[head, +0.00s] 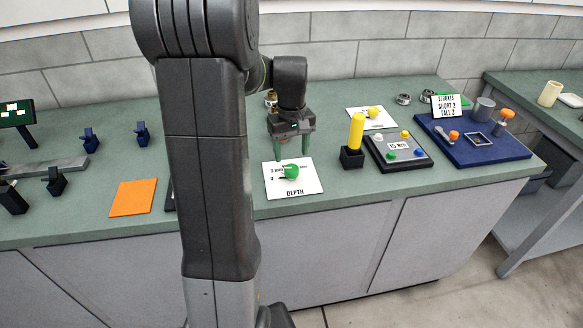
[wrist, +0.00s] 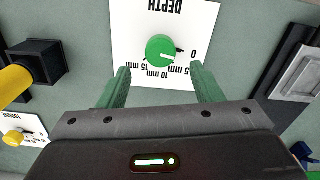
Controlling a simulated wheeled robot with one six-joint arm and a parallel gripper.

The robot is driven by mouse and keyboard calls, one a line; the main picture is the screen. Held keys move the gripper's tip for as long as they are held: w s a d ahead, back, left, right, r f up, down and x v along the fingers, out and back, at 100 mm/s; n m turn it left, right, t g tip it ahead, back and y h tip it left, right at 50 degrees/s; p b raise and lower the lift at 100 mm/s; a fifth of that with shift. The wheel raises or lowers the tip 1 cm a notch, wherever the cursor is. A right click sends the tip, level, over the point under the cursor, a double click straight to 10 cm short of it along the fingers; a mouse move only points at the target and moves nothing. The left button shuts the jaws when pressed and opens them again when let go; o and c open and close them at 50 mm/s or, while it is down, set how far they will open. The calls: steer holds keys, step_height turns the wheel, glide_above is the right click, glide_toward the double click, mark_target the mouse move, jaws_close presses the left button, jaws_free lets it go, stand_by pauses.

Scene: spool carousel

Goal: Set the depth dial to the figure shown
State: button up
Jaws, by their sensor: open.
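The depth dial is a green round knob (head: 291,171) on a white plate (head: 306,188) marked DEPTH, on the green bench. In the wrist view the knob (wrist: 161,50) has a white line pointing right, near the 0 end of the scale. The scale runs 0, 5 mm, 10 mm, 15 mm. My gripper (head: 293,153) is open and empty, its green fingers hanging over the far side of the plate. In the wrist view the gripper (wrist: 160,70) has one finger to each side of the knob, apart from it. A small label (head: 398,146) on a dark button box appears to read 15 MM.
Right of the dial stand a yellow post in a black holder (head: 352,158) and the button box (head: 381,163). Behind is a yellow torque dial (head: 374,112). A blue tray (head: 505,154) holds orange-topped parts and a strokes card (head: 446,104). An orange mat (head: 132,198) lies left.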

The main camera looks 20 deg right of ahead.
mark_target(291, 168)
step_height(291, 168, down, 7)
steer(key=shift+s+r, duration=0.1)
stand_by(0.3)
steer(key=c, duration=1)
